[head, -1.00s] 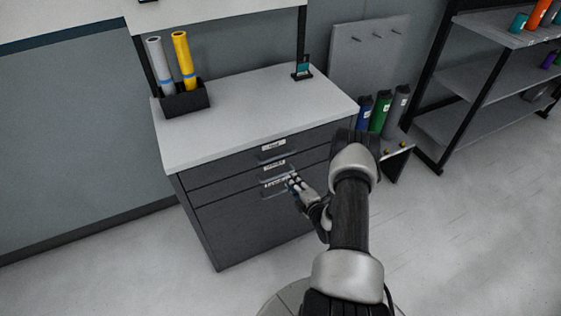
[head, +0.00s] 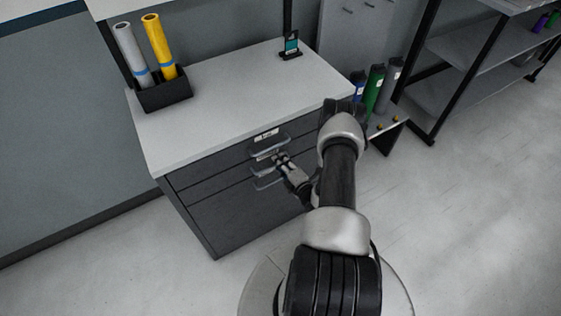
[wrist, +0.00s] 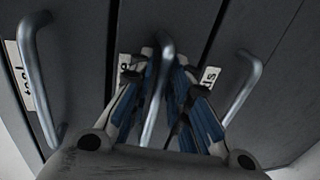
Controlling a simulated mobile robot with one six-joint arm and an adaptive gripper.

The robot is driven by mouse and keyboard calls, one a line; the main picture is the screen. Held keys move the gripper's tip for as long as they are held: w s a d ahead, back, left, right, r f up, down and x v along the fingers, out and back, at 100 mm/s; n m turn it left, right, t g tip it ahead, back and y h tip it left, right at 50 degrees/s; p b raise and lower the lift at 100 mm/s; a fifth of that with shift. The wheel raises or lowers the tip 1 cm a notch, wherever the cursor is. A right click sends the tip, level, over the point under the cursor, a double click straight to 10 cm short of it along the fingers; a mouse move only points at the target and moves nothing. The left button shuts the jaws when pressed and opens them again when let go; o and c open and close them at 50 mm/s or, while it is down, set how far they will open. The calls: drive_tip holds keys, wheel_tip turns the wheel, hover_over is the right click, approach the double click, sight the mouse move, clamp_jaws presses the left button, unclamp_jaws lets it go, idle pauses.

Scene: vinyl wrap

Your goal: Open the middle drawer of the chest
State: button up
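The dark grey chest (head: 225,205) with a pale top stands in front of me in the head view, its drawers shut. The middle drawer's handle (head: 262,161) is a grey bar, partly hidden by my gripper (head: 281,160). In the wrist view, that handle (wrist: 151,120) runs between the two blue-padded fingers of my gripper (wrist: 166,72). The fingers stand apart on either side of it; I see no clear grip. The top handle (wrist: 36,85) is at the left and the bottom handle (wrist: 243,88) at the right. The middle label is mostly covered.
On the chest top are a black holder (head: 166,96) with a grey and a yellow roll, and a small stand (head: 291,46). The floor before the chest is clear.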

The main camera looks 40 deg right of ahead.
clamp_jaws()
idle(0.3)
